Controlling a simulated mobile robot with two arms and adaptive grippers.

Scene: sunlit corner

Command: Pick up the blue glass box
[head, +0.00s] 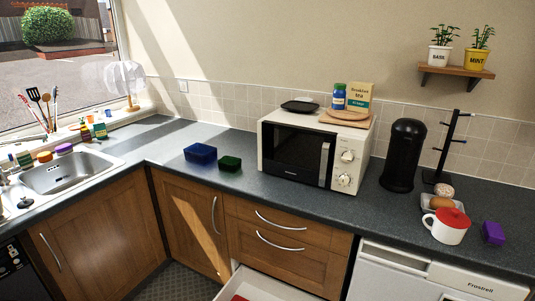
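A blue box (201,153) sits on the dark grey countertop (190,173), left of the microwave. It looks like a small rectangular block or open container; whether it is glass is too small to tell. A dark green box (230,163) sits just to its right, a little nearer the front. Neither of my grippers shows in the head view.
A white microwave (340,160) stands right of the boxes. A sink (70,171) is at the left. Further right are a black canister (403,156), a mug (447,225) and a purple box (493,233). A drawer (262,286) hangs open below the counter.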

